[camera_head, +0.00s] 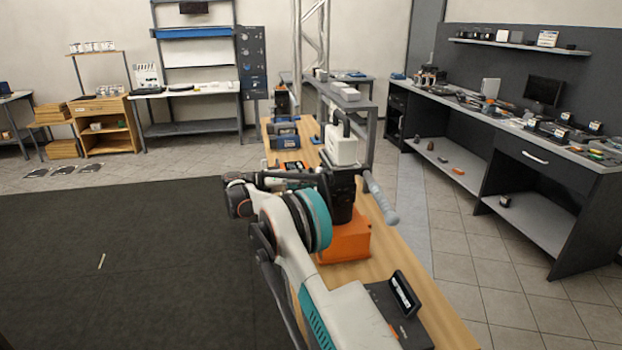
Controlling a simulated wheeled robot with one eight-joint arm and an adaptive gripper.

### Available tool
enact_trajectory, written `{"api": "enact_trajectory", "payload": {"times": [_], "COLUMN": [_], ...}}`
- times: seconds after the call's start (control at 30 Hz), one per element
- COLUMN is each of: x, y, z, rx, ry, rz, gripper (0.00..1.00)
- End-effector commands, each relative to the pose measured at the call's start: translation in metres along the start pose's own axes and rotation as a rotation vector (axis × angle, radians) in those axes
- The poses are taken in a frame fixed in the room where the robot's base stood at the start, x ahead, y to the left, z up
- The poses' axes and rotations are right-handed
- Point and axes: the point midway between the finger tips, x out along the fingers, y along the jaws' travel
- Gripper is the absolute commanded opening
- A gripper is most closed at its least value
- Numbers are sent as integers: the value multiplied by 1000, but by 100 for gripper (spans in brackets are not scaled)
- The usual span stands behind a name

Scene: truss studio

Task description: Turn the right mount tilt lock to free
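A black mount (342,196) stands on an orange base (345,243) on the long wooden bench. A light grey bar handle (382,203) slants down from the mount's right side. A cream-coloured unit (342,150) with a dark carrying handle sits at the top of the mount. I cannot make out the tilt lock or its setting. My arm reaches up from the bottom, and its wrist bends right towards the mount's left side. My gripper is largely hidden behind my arm's teal-ringed joint, so its fingers and any contact are unclear.
A dark device with a tilted screen (404,294) sits on the bench's near end. Blue-grey equipment (284,140) stands farther along the wooden bench (425,275). A metal truss (311,40) rises behind. A dark mat (120,250) leaves open floor left; a dark workbench (545,165) stands right.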

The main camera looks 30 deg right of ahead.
Motion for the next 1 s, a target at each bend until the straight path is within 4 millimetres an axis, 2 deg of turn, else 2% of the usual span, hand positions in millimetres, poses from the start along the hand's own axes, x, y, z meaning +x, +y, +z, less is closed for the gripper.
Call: {"api": "enact_trajectory", "payload": {"times": [0.6, 1.0], "x": [0, 0], "y": [-3, -4], "z": [0, 1], "rx": [-551, -745], "ry": [3, 3], "rz": [0, 0], "gripper": [3, 3]}}
